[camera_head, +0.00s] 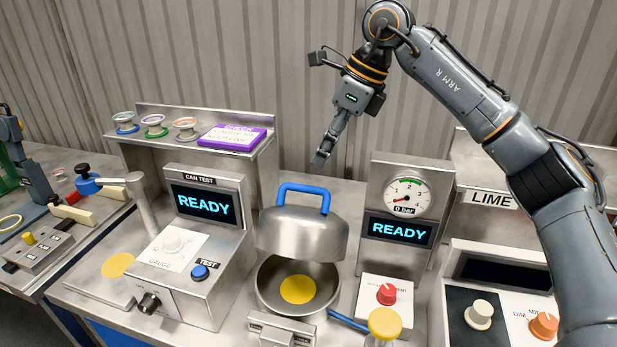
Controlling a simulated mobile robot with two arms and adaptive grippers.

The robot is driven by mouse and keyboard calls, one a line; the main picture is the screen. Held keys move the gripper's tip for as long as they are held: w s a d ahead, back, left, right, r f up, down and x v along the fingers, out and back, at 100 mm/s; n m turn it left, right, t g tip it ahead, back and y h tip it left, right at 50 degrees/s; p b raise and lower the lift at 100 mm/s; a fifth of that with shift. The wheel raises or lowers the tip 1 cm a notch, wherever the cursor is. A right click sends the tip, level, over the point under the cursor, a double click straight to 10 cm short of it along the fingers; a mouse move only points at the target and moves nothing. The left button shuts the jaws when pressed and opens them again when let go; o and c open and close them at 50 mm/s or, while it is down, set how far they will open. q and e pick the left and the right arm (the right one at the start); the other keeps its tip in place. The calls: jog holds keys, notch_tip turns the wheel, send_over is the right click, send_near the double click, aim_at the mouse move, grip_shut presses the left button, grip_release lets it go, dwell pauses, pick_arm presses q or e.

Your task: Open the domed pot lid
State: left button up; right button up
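The domed metal lid (301,236) with its blue handle (304,191) stands raised at the back of the round metal pot (262,290). The pot's front is uncovered, and a yellow disc (297,289) shows on its floor. My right gripper (320,160) hangs above and behind the lid, a little right of the blue handle and apart from it. Its fingers point down and show nearly edge-on, so I cannot tell whether they are apart. I see nothing held in it. My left gripper is not in view.
Left of the pot stands the can test unit (203,264), reading READY. Right of it is a gauge panel (396,258) with a red knob (387,294) and a yellow knob (385,323). A shelf (262,151) with spools and a purple box (232,138) stands behind.

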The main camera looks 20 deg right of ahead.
aim_at(306, 187)
jog(key=p+x, duration=0.1)
jog(key=x, duration=0.5)
jog(key=shift+a+f, duration=0.15)
jog(key=shift+f, duration=0.25)
jog(key=shift+w+f, duration=0.15)
jog(key=shift+f, duration=0.2)
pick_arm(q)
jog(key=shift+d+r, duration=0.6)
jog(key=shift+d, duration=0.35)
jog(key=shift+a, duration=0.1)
pick_arm(e)
jog(key=shift+c, duration=0.6)
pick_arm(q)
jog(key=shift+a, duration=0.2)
pick_arm(e)
grip_shut()
